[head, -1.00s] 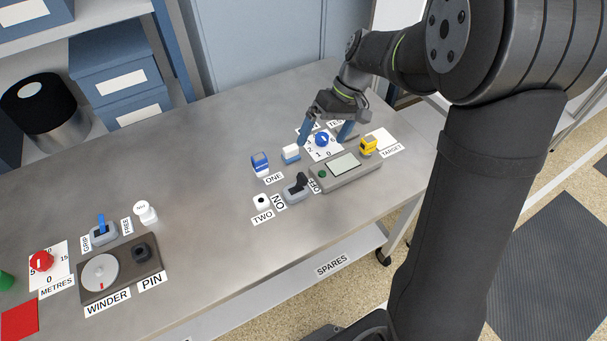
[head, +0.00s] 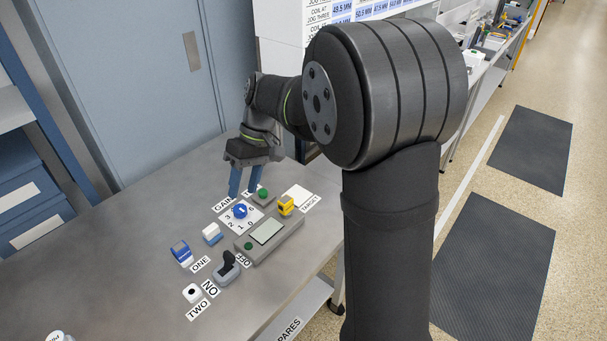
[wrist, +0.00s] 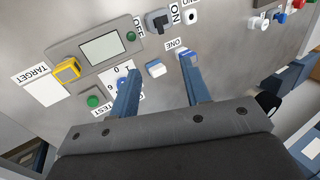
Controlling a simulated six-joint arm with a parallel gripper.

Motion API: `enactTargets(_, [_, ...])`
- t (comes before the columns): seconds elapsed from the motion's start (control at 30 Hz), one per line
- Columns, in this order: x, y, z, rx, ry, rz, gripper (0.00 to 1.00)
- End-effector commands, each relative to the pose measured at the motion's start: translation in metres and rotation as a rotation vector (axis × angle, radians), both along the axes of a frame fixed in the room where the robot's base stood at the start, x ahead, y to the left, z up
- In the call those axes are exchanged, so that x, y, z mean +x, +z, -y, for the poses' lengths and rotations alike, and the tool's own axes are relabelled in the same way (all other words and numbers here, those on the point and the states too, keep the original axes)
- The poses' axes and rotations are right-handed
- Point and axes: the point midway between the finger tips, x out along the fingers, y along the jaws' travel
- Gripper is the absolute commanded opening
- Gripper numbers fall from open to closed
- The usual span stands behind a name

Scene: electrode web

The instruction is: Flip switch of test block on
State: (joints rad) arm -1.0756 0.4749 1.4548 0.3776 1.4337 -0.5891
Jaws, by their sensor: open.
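The test block (head: 268,240) is a grey box with a pale screen and a green button, right of centre on the bench in the head view. A black-levered switch (head: 226,266) on a grey base stands beside its left end, between an OFF label (head: 244,262) and an ON label (head: 209,288). The lever appears to lean toward OFF. The switch also shows at the top of the wrist view (wrist: 158,22). My gripper (head: 244,194) is open and empty, with blue fingers pointing down behind the blue dial, apart from the switch.
The blue gain dial (head: 240,211), a green test button (head: 262,194) and a yellow item (head: 286,205) by the target card (head: 298,196) lie near my gripper. A blue-white block (head: 212,233), block ONE (head: 181,253) and white button TWO (head: 192,293) are left.

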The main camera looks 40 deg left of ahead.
Motion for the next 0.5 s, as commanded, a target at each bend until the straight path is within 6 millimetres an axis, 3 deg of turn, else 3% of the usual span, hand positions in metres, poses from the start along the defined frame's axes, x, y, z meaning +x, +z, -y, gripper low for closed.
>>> enactTargets(0.03, [0.0,0.0,0.0,0.0,-0.001,0.0,0.33])
enactTargets(0.2, [-0.001,-0.004,0.0,-0.027,-0.052,0.012,0.0])
enactTargets(0.5, [-0.005,-0.027,0.0,-0.174,-0.399,0.096,0.0])
